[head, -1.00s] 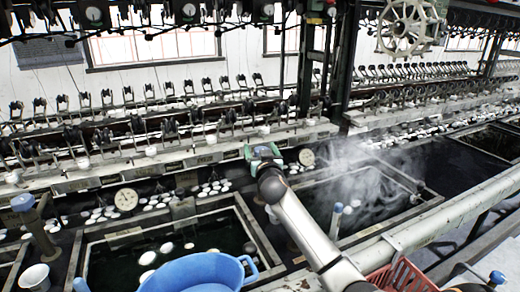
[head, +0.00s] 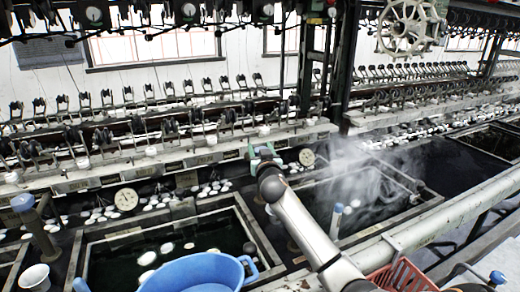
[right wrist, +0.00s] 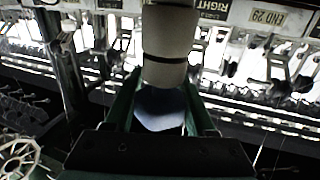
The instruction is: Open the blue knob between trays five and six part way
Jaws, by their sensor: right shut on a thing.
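My right gripper (head: 264,151) is over the dark strip between two water trays. Its jaw is turned at an angle. In the right wrist view its green fingers stand on either side of a pale bluish knob (right wrist: 160,108), and it is shut on this knob. A pale post with a dark band (right wrist: 166,45) runs on from the knob. In the head view the held knob is hidden by the gripper. The near-left tray (head: 112,236) and the steaming right tray (head: 385,222) lie on either side. My left gripper is not in view.
A blue basin (head: 195,272) sits at the front of the left tray. Other blue knobs stand at the left (head: 22,202) and in the right tray (head: 338,208). A round gauge (head: 307,157) is close behind the gripper. A red basket (head: 402,277) is at front right.

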